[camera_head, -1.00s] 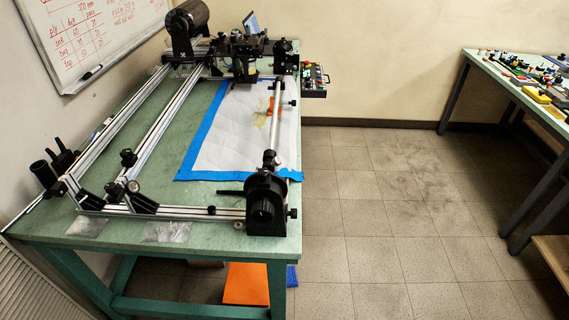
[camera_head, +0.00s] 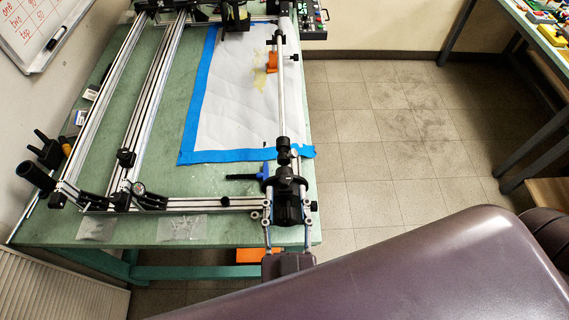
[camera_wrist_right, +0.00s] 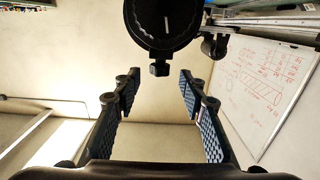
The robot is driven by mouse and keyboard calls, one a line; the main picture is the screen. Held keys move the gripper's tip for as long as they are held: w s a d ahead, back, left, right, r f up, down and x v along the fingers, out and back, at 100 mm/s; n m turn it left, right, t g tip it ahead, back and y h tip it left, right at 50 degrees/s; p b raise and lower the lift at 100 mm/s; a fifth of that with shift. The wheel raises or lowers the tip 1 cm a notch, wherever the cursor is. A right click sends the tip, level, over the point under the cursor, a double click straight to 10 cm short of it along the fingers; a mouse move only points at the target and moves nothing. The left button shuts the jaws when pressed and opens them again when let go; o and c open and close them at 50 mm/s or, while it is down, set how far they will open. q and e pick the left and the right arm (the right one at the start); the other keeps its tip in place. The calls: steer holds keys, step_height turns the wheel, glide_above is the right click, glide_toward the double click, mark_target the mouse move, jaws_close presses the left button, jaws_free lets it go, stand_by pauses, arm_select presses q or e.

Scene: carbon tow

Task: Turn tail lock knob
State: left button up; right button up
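The black tailstock (camera_head: 288,190) stands at the near right corner of the table. A small black knob (camera_head: 314,206) sticks out of its right side. My right gripper (camera_head: 287,212) is at the tailstock's near end, its fingers spread left and right. In the right wrist view, which looks upside down, the gripper (camera_wrist_right: 158,85) is open with nothing between its fingertips. A round black dial with a white mark (camera_wrist_right: 166,18) is ahead, with a small black knob (camera_wrist_right: 160,69) on its edge. I cannot tell which knob is the lock, or whether a finger touches. My left gripper is out of view.
The green table (camera_head: 160,232) carries long metal rails (camera_head: 160,95) and a blue-edged white sheet (camera_head: 230,110). A shaft (camera_head: 281,100) runs back from the tailstock. A dark-handled tool (camera_head: 245,177) lies left of it. Floor is free to the right; my purple-brown arm covers the lower right.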

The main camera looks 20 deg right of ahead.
mark_target(286, 185)
steer(key=shift+w+d+r, duration=0.15)
steer(key=shift+w+r, duration=0.1)
steer(key=shift+w, duration=0.4)
steer(key=shift+w+d+r+p, duration=0.15)
steer(key=shift+w+p, duration=0.15)
steer(key=shift+p, duration=0.15)
steer(key=x, duration=0.3)
steer(key=shift+w+f+p, duration=0.1)
steer(key=shift+f+p, duration=0.2)
steer(key=shift+p, duration=0.05)
steer(key=shift+c, duration=0.2)
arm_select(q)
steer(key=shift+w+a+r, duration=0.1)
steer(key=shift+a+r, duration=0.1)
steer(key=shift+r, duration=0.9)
arm_select(e)
jaws_close()
